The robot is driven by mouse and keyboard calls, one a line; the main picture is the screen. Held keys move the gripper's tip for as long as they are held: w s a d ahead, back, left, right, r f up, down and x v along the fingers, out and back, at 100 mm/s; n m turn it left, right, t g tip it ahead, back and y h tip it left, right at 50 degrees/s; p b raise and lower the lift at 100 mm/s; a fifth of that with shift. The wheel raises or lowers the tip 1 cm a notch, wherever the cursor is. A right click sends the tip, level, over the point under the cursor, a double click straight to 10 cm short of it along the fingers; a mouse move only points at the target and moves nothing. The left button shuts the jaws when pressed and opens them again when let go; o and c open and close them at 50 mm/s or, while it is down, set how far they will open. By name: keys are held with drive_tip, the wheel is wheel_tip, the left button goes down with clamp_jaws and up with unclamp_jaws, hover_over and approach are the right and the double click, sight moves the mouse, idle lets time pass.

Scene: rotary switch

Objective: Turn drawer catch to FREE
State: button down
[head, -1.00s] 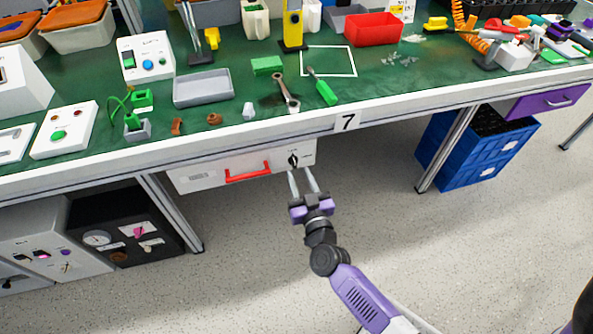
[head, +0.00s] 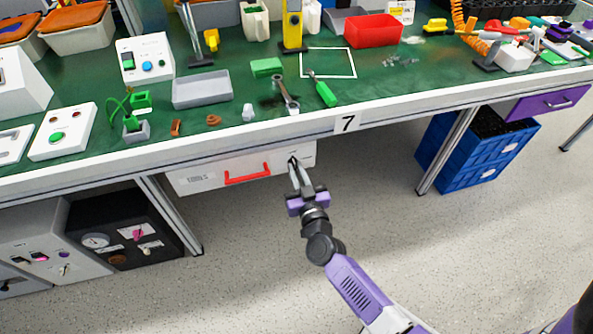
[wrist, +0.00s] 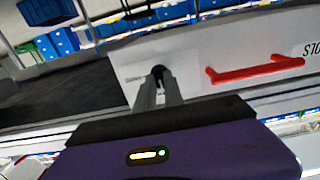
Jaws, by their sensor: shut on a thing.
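The drawer (head: 205,178) is a white front under the bench with a red handle (head: 247,174); the handle also shows in the wrist view (wrist: 255,69). The drawer catch (head: 293,159) is a small black rotary knob right of the handle. In the wrist view the catch (wrist: 158,71) shows dark between the fingertips. My gripper (head: 297,164) reaches up to the drawer front from below, its two fingers shut on the catch. The fingers hide most of the knob, and I cannot read its position or the small marking beside it.
The bench edge (head: 250,135) with a "7" label overhangs the drawer. A bench leg (head: 170,215) stands to the left and blue crates (head: 475,150) stand to the right. The floor (head: 370,215) around my arm is clear.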

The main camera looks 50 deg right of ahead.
drive_tip(key=shift+m, duration=0.4)
drive_tip(key=m, duration=0.3)
drive_tip(key=shift+m, duration=0.3)
drive_tip(key=m, duration=0.4)
drive_tip(key=shift+s+f+m, duration=0.1)
drive_tip(key=shift+m, duration=0.3)
drive_tip(key=m, duration=0.4)
drive_tip(key=shift+d+b, duration=0.1)
drive_tip(key=shift+b, duration=0.3)
drive_tip(key=shift+f+m+b, duration=0.1)
drive_tip(key=shift+m+b, duration=0.45)
drive_tip(key=shift+m, duration=1.85)
drive_tip(key=c, duration=1.4)
unclamp_jaws()
drive_tip(key=shift+c, duration=0.2)
